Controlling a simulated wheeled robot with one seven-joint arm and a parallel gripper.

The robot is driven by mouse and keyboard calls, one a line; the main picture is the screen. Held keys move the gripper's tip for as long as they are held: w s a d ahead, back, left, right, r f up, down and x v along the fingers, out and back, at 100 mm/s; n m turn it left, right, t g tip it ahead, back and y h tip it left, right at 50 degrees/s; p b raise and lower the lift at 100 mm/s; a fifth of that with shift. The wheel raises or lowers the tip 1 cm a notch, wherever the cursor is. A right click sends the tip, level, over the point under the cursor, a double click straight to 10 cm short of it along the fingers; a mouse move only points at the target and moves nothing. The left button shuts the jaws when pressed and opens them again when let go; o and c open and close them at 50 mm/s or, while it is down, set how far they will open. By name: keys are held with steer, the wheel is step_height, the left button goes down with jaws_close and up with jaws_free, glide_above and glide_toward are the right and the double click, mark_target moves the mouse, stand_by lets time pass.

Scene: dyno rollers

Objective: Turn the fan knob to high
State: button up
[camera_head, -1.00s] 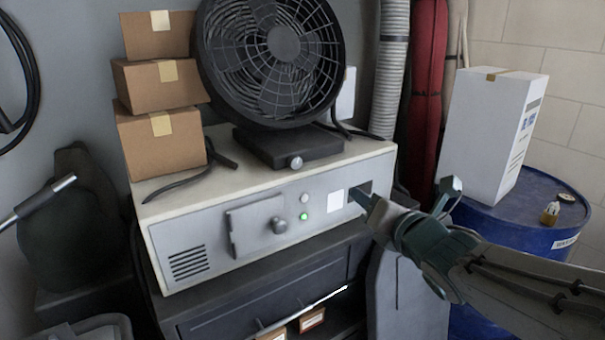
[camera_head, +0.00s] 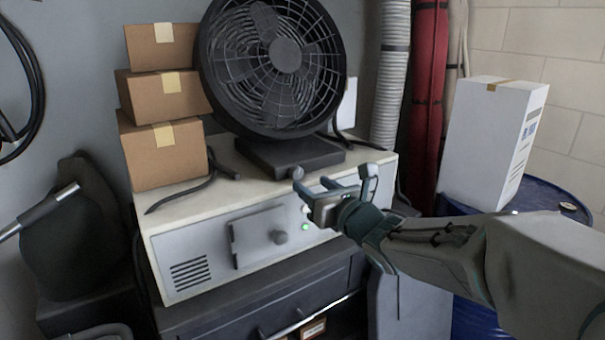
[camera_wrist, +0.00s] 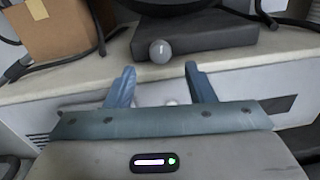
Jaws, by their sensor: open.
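The black fan (camera_head: 272,65) stands on its dark base (camera_head: 290,156) on top of a light cabinet (camera_head: 185,235). The fan's grey round knob (camera_head: 298,173) is on the front of the base. In the wrist view the knob (camera_wrist: 160,52) shows beyond and slightly above the fingertips, with a small light mark on its face. My gripper (camera_head: 332,184) is open and empty, in front of the cabinet's upper front edge. In the wrist view its two blue fingers (camera_wrist: 158,78) are spread to either side below the knob, and do not touch it.
The cabinet front has a larger knob (camera_head: 279,237), a panel door and a green light (camera_head: 304,227). Stacked cardboard boxes (camera_head: 163,150) stand left of the fan. A white box (camera_head: 492,140) stands on a blue drum (camera_head: 570,195) at right. A dark cable (camera_head: 180,194) lies on the cabinet top.

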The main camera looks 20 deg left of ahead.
mark_target(298, 174)
steer(key=shift+p+x, duration=0.6)
steer(key=shift+x, duration=2.1)
